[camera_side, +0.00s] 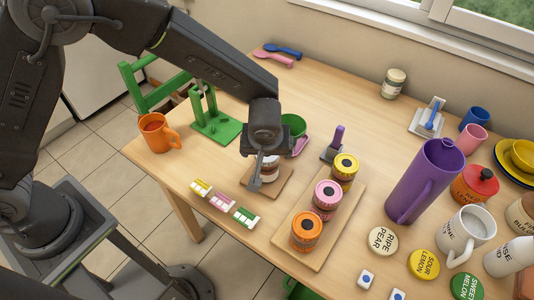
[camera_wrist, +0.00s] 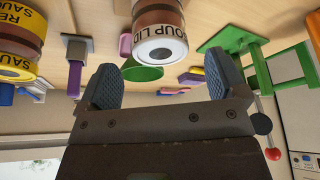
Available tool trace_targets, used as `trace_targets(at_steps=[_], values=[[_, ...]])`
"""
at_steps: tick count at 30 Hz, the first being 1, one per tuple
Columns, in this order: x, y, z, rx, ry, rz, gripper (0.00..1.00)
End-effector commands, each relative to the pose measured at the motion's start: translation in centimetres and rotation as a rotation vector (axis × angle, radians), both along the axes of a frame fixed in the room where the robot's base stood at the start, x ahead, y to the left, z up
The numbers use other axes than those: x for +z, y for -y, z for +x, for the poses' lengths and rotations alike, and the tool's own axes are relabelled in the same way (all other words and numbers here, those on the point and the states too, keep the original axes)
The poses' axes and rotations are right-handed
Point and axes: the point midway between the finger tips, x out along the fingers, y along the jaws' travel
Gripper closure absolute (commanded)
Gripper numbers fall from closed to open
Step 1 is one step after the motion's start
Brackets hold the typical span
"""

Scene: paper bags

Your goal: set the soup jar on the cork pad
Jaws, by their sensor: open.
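The soup jar (camera_side: 271,169) has a white, dark and brown body and stands upright on the cork pad (camera_side: 284,186) in the side view, partly hidden by my gripper (camera_side: 259,180). In the wrist view the jar (camera_wrist: 158,22) shows a white lid with a dark centre and "SOUP LID" lettering, at the top of the picture. My gripper (camera_wrist: 162,65) is open there, with its two blue-grey fingers apart. The jar lies beyond the fingertips, with a visible gap to each finger. The pad is not clear in the wrist view.
A wooden tray (camera_side: 284,238) with several tins stands right of the pad. Small coloured blocks (camera_side: 222,201) lie in front-left. A green bowl (camera_side: 294,124) and green stand (camera_side: 216,126) are behind. An orange mug (camera_side: 157,134) is left. Back table centre is clear.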

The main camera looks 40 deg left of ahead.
Motion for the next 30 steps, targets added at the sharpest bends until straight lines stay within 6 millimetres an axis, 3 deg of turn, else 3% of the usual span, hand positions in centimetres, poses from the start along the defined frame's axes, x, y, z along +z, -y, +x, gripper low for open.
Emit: trace_targets(at_steps=[3,9,20,23,26,30], values=[[2.4,0.6,-0.8,-0.001,0.003,-0.001,0.09],[4.7,1.1,-1.6,0.000,0.001,0.000,0.09],[6.1,0.7,-1.9,-0.004,-0.001,-0.001,0.09],[8.3,-1.0,-2.2,-0.024,-0.004,-0.007,0.09],[11.9,-4.0,-3.3,-0.069,-0.010,-0.014,0.09],[16.7,-8.6,-6.2,-0.156,-0.017,-0.024,0.09]])
